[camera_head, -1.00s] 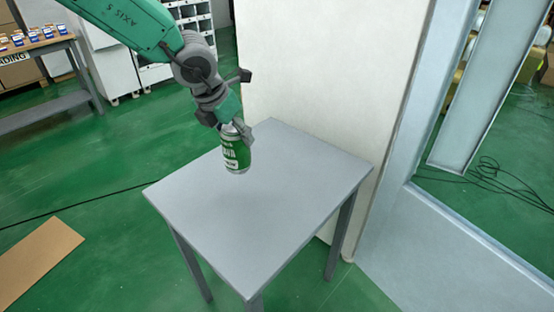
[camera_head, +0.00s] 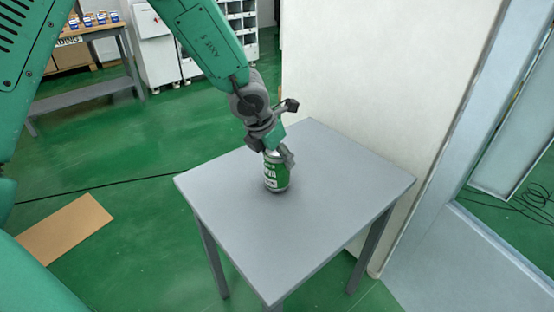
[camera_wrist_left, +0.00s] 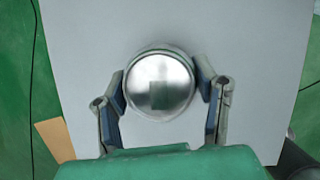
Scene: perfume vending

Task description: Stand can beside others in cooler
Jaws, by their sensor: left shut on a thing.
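A green and white can (camera_head: 276,172) is upright at my left gripper (camera_head: 277,153), over the middle of a small grey table (camera_head: 320,220). I cannot tell whether its base touches the table top. In the left wrist view the can's shiny silver top (camera_wrist_left: 160,87) sits between the two fingers of my left gripper (camera_wrist_left: 165,90), which is shut on it. The grey table top (camera_wrist_left: 265,50) shows around and beneath it. My right gripper is not in view. No cooler interior or other cans can be made out.
A tall white panel (camera_head: 375,80) stands right behind the table. A pale door frame (camera_head: 455,130) is to its right, with cables (camera_head: 530,200) on the floor beyond. A brown board (camera_head: 65,228) lies at left. A shelf table (camera_head: 85,95) stands at back left.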

